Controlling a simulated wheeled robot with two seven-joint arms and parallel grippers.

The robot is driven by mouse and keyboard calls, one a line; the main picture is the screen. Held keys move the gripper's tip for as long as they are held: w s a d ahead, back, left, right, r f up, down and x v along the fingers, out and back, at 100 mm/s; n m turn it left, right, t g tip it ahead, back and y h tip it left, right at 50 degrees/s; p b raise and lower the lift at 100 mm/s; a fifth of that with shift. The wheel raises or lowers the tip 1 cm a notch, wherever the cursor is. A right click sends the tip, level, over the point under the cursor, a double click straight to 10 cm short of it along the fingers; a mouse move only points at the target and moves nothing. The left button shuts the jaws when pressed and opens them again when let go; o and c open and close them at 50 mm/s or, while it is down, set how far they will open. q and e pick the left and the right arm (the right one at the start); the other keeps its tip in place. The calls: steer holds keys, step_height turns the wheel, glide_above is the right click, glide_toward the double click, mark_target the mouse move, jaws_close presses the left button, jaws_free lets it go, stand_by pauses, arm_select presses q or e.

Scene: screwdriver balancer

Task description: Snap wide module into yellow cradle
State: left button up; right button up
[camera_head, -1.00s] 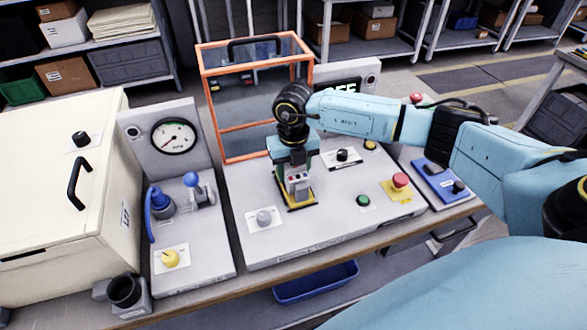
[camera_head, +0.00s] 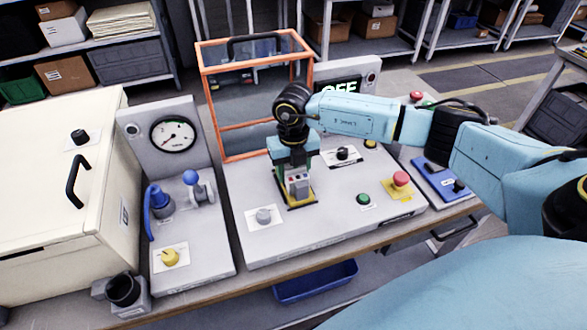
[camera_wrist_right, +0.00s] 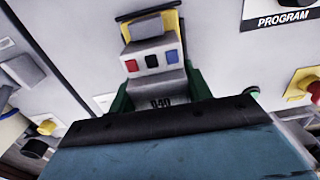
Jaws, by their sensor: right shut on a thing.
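The grey module (camera_head: 299,184), with small coloured buttons on its face, stands upright at the yellow cradle (camera_head: 311,203) on the light grey machine top. In the right wrist view the module (camera_wrist_right: 153,62) shows red, dark and blue buttons, and the cradle's yellow edge (camera_wrist_right: 147,12) lies beyond it. My right gripper (camera_head: 293,168) points down and is shut on the module's upper part. Its body hides part of the module. I cannot tell whether the module is fully seated in the cradle. My left gripper is not in view.
An orange-framed guard (camera_head: 207,100) stands open behind the cradle. A grey knob (camera_head: 263,216), a green button (camera_head: 363,199) and a red emergency button (camera_head: 400,179) sit around it. A gauge panel (camera_head: 173,134) and a cream cabinet (camera_head: 50,215) stand to the left.

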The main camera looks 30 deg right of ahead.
stand_by(0.3)
steer(key=o, duration=1.3)
steer(key=shift+o, duration=0.2)
step_height(320, 180, up, 13)
steer(key=shift+r, duration=0.2)
